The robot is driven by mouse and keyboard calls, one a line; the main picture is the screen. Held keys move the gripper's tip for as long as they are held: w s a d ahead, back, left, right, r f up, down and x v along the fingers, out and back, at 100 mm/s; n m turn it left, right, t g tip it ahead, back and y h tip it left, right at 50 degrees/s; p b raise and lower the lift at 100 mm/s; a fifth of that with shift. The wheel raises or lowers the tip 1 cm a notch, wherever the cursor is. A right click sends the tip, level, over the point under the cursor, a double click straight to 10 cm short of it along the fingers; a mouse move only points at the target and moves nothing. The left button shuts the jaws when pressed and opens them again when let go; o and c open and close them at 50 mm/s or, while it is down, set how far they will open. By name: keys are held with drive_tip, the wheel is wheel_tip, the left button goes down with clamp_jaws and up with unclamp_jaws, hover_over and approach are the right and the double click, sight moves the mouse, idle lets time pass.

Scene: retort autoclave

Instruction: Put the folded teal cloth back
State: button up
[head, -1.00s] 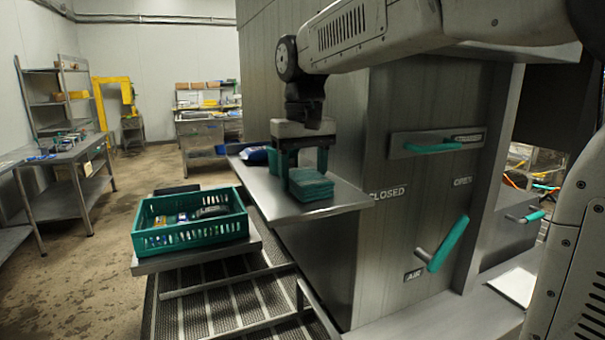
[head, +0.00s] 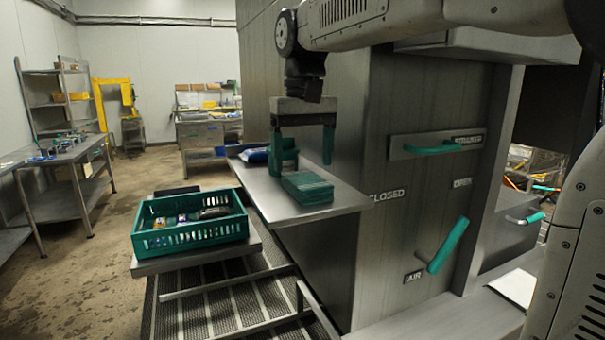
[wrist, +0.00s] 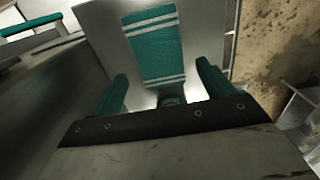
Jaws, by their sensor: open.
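The folded teal cloth (head: 307,187) lies flat on the steel shelf (head: 262,196), near its right end. In the wrist view the cloth (wrist: 153,48) shows white stripes across both ends. My gripper (head: 303,162) is open and empty, its teal fingers pointing down just above the cloth. In the wrist view the gripper (wrist: 162,80) has its fingers spread apart, with the cloth beyond them and clear of both.
A dark blue packet (head: 254,155) lies on the shelf's far end. A teal crate (head: 190,240) with small items stands lower left on a steel stand. The autoclave wall with a teal lever (head: 448,245) and teal handle (head: 432,149) rises to the right.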

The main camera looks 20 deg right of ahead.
sight(303, 176)
wheel_tip(303, 176, up, 8)
drive_tip(key=s+d+f+t, duration=0.1)
drive_tip(key=s+d+f, duration=0.2)
drive_tip(key=s+f, duration=2.1)
drive_tip(key=shift+s+f, duration=0.3)
drive_tip(key=shift+s, duration=0.45)
